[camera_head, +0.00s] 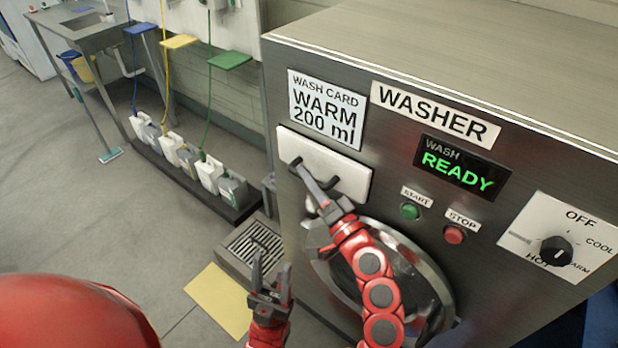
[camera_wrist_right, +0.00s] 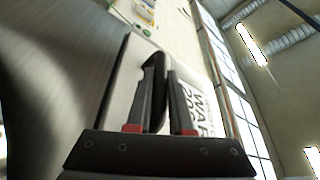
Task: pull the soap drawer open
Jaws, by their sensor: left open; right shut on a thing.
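The soap drawer (camera_head: 312,149) is the white panel at the upper left of the washer front, under the wash card. Its dark handle (camera_head: 331,182) sticks out from the front. My right gripper (camera_head: 303,172) is at this handle, and in the right wrist view its fingers (camera_wrist_right: 166,95) are closed around the black handle (camera_wrist_right: 154,68). The drawer front looks close to the washer face; I cannot tell whether there is a gap behind it. My left gripper (camera_head: 270,272) is open and empty, low in front of the washer, apart from the drawer.
The washer (camera_head: 450,70) has a round door (camera_head: 430,275) below the drawer. Start (camera_head: 409,211) and stop (camera_head: 454,234) buttons and a dial (camera_head: 556,251) sit to the right. Several jugs (camera_head: 209,172) stand on a low shelf at left.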

